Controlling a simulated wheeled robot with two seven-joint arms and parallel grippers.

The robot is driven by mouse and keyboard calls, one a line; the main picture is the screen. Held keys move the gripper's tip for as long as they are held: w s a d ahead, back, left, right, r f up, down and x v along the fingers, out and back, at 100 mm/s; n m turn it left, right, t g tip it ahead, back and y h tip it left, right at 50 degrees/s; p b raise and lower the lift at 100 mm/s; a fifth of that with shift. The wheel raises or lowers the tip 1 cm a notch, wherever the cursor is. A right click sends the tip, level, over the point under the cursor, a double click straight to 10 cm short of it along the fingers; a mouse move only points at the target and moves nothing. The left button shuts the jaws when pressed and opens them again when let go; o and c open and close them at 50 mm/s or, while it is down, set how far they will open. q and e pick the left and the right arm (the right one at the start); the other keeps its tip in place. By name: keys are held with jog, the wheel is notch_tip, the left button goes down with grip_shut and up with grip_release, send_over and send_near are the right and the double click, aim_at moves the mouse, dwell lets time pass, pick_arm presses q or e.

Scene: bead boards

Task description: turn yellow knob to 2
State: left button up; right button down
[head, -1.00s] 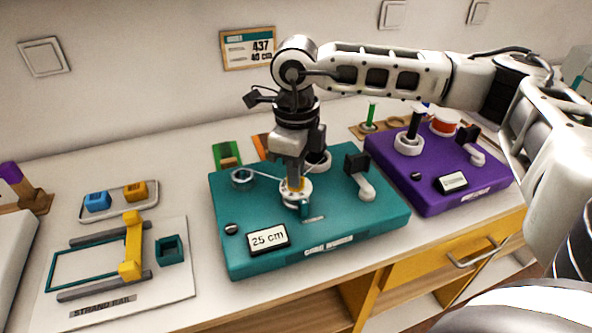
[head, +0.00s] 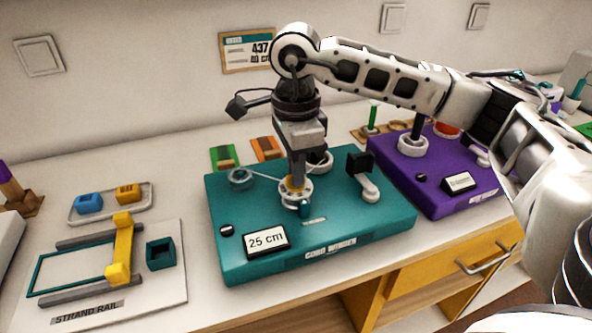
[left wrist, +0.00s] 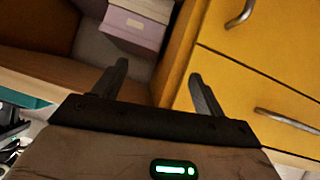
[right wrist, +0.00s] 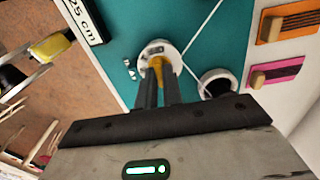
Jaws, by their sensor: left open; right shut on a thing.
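The yellow knob (right wrist: 158,66) stands on a white round dial (head: 296,192) on the teal cord winder board. My right gripper (head: 296,180) points straight down over the dial and is shut on the yellow knob; its fingers (right wrist: 157,85) hide most of the knob in the right wrist view. The dial's markings are too small to read. A display on the teal board (head: 225,262) reads "25 cm" (head: 266,241). My left gripper (left wrist: 160,85) shows only in the left wrist view, open and empty, in front of yellow drawers.
A purple board (head: 445,205) stands to the right and a strand rail plate (head: 175,285) to the left. A wall card (head: 247,50) shows "437" and "40 cm".

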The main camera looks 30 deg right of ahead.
pick_arm(q)
jog(key=shift+r, duration=0.15)
pick_arm(e)
jog(key=shift+r, duration=0.1)
jog(key=c, duration=1.5)
grip_release()
jog(key=shift+c, duration=0.2)
pick_arm(q)
jog(key=r+p, duration=0.1)
jog(key=p, duration=0.2)
jog(key=shift+w+a, duration=0.1)
jog(key=shift+w, duration=0.05)
pick_arm(e)
notch_tip(320, 180, up, 16)
